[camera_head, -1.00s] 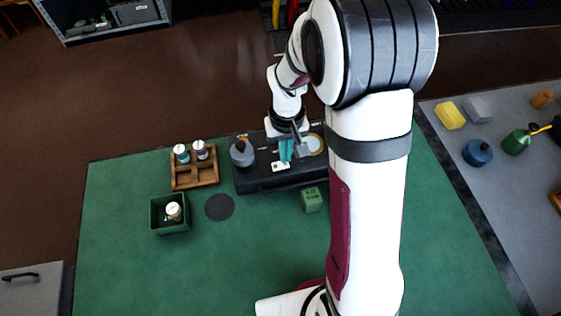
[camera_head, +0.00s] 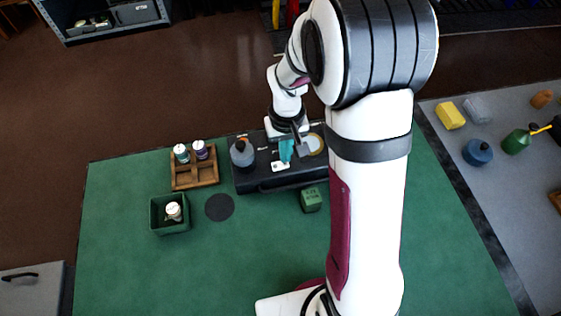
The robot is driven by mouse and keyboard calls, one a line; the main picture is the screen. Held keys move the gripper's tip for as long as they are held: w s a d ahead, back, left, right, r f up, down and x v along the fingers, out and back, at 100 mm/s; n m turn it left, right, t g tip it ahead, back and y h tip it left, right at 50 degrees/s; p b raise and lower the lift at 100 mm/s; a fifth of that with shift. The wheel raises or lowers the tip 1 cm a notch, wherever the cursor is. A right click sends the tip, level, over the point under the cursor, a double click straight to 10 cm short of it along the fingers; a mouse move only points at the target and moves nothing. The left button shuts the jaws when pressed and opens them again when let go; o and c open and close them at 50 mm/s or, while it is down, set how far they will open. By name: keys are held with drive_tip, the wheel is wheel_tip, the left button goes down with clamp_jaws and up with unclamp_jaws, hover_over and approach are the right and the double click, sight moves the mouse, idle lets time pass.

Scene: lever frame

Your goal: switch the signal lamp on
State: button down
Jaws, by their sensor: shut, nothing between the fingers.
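The black lever frame (camera_head: 265,184) stands at the far edge of the green table. A grey rounded part with an orange top (camera_head: 242,153) is at its left end. A small white plate (camera_head: 280,167) shows just by the fingertips. The gripper hides part of the frame, and any lever there is too small to make out.
A wooden rack (camera_head: 195,183) with two small bottles stands left of the frame. A green bin (camera_head: 170,228) holds another bottle. A dark round mat (camera_head: 219,207) and a green cube (camera_head: 311,200) lie in front. The table's front left is clear.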

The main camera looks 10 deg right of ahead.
drive_tip(key=shift+f, duration=0.9)
idle(0.5)
drive_tip(key=shift+r, duration=3.55)
drive_tip(key=s+a+r+m+y, duration=0.1)
drive_tip(key=s+r, duration=0.3)
drive_tip(key=s, duration=0.7)
drive_tip(key=s+a+r+m, duration=0.2)
drive_tip(key=s+r+m, duration=0.2)
drive_tip(key=s, duration=0.7)
drive_tip(key=shift+s+a+m+y, duration=0.25)
drive_tip(key=shift+a+m+y, duration=0.05)
drive_tip(key=shift+y, duration=0.1)
